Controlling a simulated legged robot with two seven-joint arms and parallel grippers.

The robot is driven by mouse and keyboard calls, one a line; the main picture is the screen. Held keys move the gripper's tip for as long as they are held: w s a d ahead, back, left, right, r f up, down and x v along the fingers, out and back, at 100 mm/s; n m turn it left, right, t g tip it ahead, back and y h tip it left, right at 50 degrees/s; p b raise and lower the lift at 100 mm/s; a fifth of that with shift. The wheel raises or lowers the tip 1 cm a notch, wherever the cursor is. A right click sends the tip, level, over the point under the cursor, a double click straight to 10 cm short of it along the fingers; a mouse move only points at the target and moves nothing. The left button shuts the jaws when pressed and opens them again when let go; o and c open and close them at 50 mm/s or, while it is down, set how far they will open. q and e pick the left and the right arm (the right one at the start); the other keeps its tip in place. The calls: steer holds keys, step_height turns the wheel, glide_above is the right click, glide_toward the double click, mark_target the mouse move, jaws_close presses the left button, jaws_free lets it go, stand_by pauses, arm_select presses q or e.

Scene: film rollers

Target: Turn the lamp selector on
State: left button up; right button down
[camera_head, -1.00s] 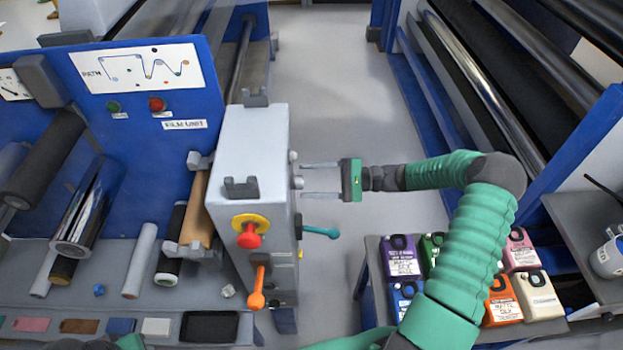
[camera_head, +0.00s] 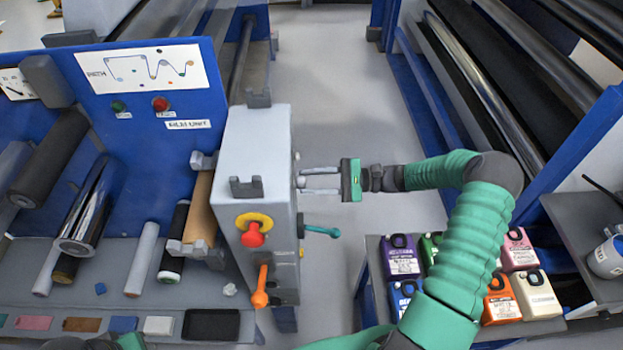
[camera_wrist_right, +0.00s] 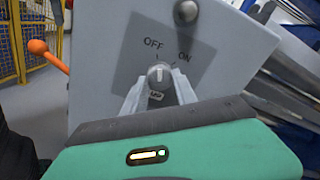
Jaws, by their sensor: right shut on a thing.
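The lamp selector is a small grey knob (camera_wrist_right: 159,74) on the side of a grey control box (camera_head: 257,140). In the right wrist view a plate with the words OFF and ON surrounds it. The knob's white mark points up, nearer to OFF than to ON. My right gripper (camera_head: 303,181) reaches the box's right side from the right. Its two fingers, also in the right wrist view (camera_wrist_right: 160,90), are shut on the knob, one on each side. In the head view the knob is mostly hidden.
The box also carries a red button (camera_head: 252,235) on yellow, an orange lever (camera_head: 261,288) and a teal lever (camera_head: 322,231) just below my right gripper. Film rollers (camera_head: 142,260) lie on the left. Several coloured cartridges (camera_head: 400,258) stand at the lower right. The aisle behind is clear.

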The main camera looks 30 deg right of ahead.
steer(key=m+p, duration=0.4)
steer(key=m, duration=0.6)
steer(key=shift+r, duration=0.2)
steer(key=shift+m, duration=0.4)
steer(key=c, duration=1.3)
jaws_free()
steer(key=o, duration=0.3)
steer(key=shift+w+d+f, duration=0.1)
steer(key=shift+d+f, duration=0.1)
